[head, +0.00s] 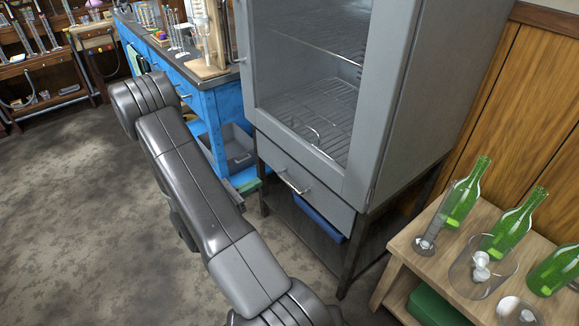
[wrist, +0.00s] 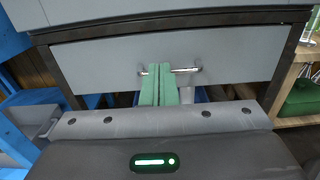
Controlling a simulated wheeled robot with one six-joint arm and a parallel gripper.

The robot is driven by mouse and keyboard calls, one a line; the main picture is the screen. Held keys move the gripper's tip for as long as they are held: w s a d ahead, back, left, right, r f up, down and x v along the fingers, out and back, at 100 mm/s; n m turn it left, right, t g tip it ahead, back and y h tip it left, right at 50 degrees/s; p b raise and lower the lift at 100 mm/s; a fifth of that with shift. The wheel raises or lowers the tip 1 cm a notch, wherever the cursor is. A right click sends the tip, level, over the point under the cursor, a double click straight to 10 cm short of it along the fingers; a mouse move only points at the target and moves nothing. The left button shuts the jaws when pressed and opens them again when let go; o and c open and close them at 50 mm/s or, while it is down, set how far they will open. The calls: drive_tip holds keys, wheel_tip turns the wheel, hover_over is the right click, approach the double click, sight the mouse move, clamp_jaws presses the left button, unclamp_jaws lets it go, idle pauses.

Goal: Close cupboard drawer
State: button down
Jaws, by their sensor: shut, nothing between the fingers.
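The grey cupboard (head: 400,110) stands right of centre in the head view, with its drawer (head: 325,198) below the glazed door. The drawer front looks about flush with the cupboard body; I cannot tell whether a small gap remains. Its metal bar handle (head: 292,182) is on the front. In the wrist view the drawer front (wrist: 235,62) faces me, with the handle (wrist: 188,70) across its lower middle. My gripper (wrist: 160,68) has its green fingers together and empty, overlapping the handle's left part. I cannot tell whether they touch it.
A blue workbench (head: 205,95) with glassware stands left of the cupboard, with a grey bin (head: 235,150) beneath. A wooden table (head: 410,250) with green bottles (head: 512,225) is at right. A blue box (head: 320,217) sits under the drawer. Open floor lies at left.

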drive_tip(key=b, duration=0.3)
approach(295, 163)
drive_tip(key=x, duration=0.5)
drive_tip(key=shift+w+d+f, duration=0.1)
drive_tip(key=shift+d+f, duration=0.05)
drive_tip(key=shift+d, duration=0.05)
drive_tip(key=shift+w+d, duration=0.45)
drive_tip(key=shift+d, duration=0.05)
drive_tip(key=shift+x, duration=0.95)
drive_tip(key=shift+r, duration=0.2)
